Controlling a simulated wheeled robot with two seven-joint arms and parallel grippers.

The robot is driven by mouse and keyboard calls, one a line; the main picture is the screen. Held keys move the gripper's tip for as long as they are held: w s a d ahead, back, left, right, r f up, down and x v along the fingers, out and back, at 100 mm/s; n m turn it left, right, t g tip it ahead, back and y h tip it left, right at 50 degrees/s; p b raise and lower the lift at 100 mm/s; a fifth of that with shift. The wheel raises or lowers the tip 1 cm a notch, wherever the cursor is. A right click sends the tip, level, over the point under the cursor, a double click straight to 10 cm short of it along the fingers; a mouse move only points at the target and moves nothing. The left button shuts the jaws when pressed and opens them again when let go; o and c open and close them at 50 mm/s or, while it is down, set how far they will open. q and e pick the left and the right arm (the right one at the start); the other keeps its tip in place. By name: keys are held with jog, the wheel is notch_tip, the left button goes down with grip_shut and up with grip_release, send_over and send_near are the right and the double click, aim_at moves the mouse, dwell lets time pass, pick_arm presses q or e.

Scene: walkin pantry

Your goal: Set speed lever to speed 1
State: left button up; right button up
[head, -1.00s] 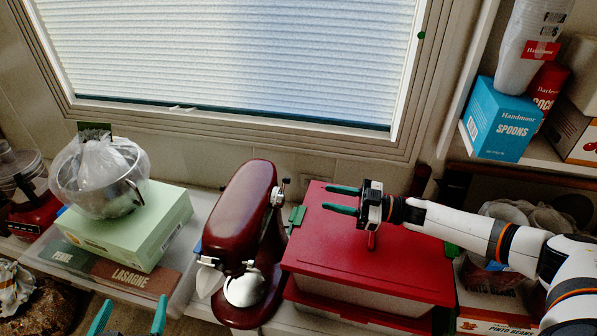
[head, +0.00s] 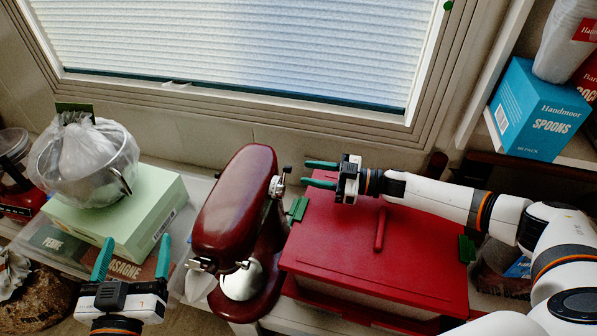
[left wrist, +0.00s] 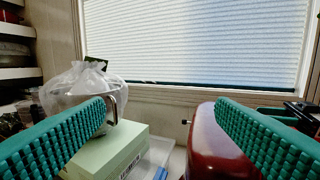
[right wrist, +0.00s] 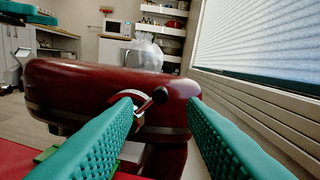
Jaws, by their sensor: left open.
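The dark red stand mixer (head: 222,215) stands on the counter below the window. Its silver speed lever (head: 278,186) is on the right side of the mixer head; it also shows in the right wrist view (right wrist: 143,112), near a dark round knob. My right gripper (head: 321,175) is open and empty, pointing left at the lever from a short distance, above the red lid. In the right wrist view the lever appears between its fingertips. My left gripper (head: 137,243) is open and empty, left of the mixer, with the mixer head (left wrist: 212,145) at right in its wrist view. The lever's setting cannot be read.
A red-lidded bin (head: 345,255) with a raised handle is right of the mixer, under my right arm. A green box (head: 130,215) carrying a metal bowl (head: 125,170) with a bag stands left. The window wall is behind. A blue spoons box (head: 535,110) is on the right shelf.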

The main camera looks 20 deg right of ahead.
aim_at(281, 185)
pick_arm(q)
jog(key=shift+s+d+r+t+h, duration=0.15)
jog(key=shift+r+t+h, duration=0.15)
jog(key=shift+r+t, duration=0.9)
pick_arm(e)
jog(key=shift+x, duration=2.05)
pick_arm(q)
jog(key=shift+r, duration=0.15)
pick_arm(e)
jog(key=shift+c, duration=0.6)
grip_shut()
